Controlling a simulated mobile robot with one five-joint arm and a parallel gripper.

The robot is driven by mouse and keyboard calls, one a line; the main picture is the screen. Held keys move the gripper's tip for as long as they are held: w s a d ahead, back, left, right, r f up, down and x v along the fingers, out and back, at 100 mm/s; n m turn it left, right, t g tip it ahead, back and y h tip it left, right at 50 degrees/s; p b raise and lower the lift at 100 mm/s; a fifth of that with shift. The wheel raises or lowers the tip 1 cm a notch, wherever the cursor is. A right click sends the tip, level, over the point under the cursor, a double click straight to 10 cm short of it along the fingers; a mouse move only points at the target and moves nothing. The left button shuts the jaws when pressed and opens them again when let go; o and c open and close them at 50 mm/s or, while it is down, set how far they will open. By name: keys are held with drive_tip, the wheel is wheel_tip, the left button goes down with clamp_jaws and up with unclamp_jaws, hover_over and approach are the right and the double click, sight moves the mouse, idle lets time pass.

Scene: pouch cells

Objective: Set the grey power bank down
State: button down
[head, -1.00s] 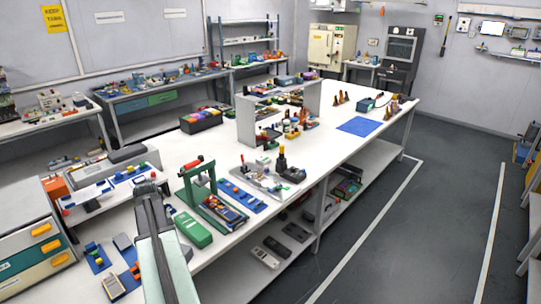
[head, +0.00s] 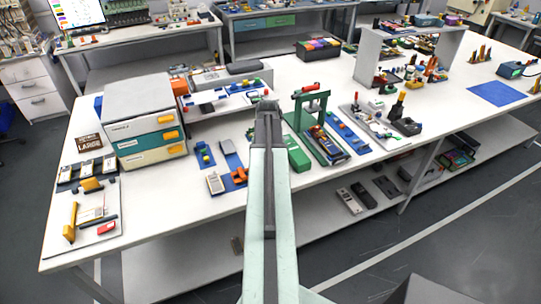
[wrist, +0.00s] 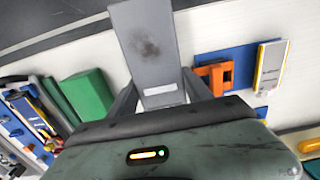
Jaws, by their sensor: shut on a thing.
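The grey power bank (wrist: 155,45) is a flat grey slab with a dark smudge and a white label. It shows at the top middle of the wrist view. My gripper (wrist: 160,95) is shut on its near end, one finger along each side. In the head view my gripper (head: 266,108) shows end-on over the white worktable (head: 340,190), between a green box and a blue mat. The arm hides the power bank there. I cannot tell whether the power bank touches the tabletop.
The green box (head: 298,153) lies close on the right, beside a green press (head: 312,115). On the left are the blue mat (head: 230,160), an orange block (head: 238,177) and a pale meter (head: 214,183). A drawer unit (head: 140,120) stands further left. Bare tabletop shows around (head: 185,215).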

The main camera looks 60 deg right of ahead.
drive_tip(key=w+d, duration=0.1)
drive_tip(key=d, duration=0.1)
drive_tip(key=w+d, duration=0.1)
drive_tip(key=w, duration=0.1)
drive_tip(key=w+d, duration=0.1)
drive_tip(key=d, duration=0.1)
drive_tip(key=shift+w+d+f, duration=0.15)
drive_tip(key=shift+d+f, duration=0.2)
wheel_tip(320, 180, down, 4)
drive_tip(key=b, duration=0.4)
drive_tip(key=shift+w+d, duration=0.15)
drive_tip(key=shift+r, duration=0.25)
drive_tip(key=shift+f, duration=0.1)
drive_tip(key=shift+c, duration=2.2)
unclamp_jaws()
wheel_tip(320, 180, up, 12)
drive_tip(key=p, duration=1.2)
drive_tip(key=shift+r, duration=0.25)
drive_tip(key=shift+f, duration=0.1)
